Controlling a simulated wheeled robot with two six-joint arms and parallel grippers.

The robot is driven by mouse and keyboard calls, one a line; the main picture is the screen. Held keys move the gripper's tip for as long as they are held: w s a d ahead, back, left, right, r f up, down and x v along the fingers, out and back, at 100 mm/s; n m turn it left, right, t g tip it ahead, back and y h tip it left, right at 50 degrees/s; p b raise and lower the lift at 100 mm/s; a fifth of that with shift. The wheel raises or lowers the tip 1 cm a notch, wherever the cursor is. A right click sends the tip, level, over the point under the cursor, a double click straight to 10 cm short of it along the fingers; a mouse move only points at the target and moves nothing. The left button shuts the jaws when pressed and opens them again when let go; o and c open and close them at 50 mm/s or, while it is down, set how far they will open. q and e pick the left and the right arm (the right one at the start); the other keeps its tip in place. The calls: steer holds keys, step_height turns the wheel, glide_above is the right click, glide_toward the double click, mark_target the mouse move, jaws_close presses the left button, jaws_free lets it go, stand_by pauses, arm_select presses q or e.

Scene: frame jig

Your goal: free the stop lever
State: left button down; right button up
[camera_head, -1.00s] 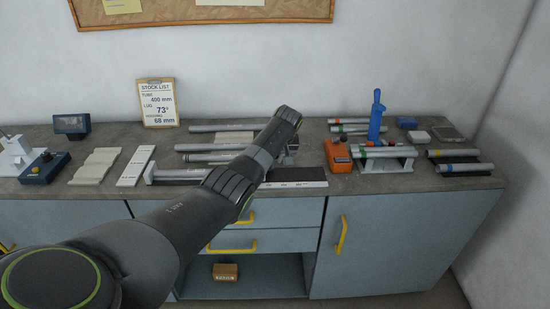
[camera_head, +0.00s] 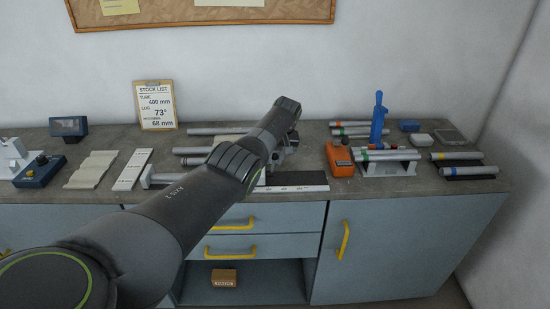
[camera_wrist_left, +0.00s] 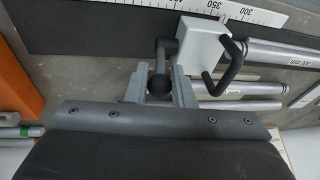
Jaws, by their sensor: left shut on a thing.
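The stop is a pale block (camera_wrist_left: 203,42) in the left wrist view, beside the printed scale (camera_wrist_left: 240,12). A short grey stop lever (camera_wrist_left: 160,58) with a dark round knob sits at its left side. A dark bent handle (camera_wrist_left: 228,72) also projects from the block. My left gripper (camera_wrist_left: 158,84) has its fingers on either side of the lever's knob end and is shut on it. In the head view my left arm (camera_head: 225,170) covers most of the stop and the gripper. My right gripper is in neither view.
Grey tubes (camera_head: 200,151) lie left of my arm. The dark strip with its scale (camera_head: 300,188) runs along the bench front. An orange device (camera_head: 340,158), a blue upright tool (camera_head: 378,118) and a rack of tubes (camera_head: 385,168) stand to the right. A stock list (camera_head: 156,105) leans at the wall.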

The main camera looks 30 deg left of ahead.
arm_select(q)
steer(key=shift+s+f, duration=0.1)
steer(key=shift+f, duration=0.1)
steer(key=c, duration=1.6)
jaws_free()
steer(key=shift+o, duration=0.5)
steer(key=shift+r, duration=0.1)
steer(key=shift+d+r, duration=0.1)
steer(key=shift+r, duration=0.35)
steer(key=b+v, duration=0.2)
steer(key=v, duration=1.4)
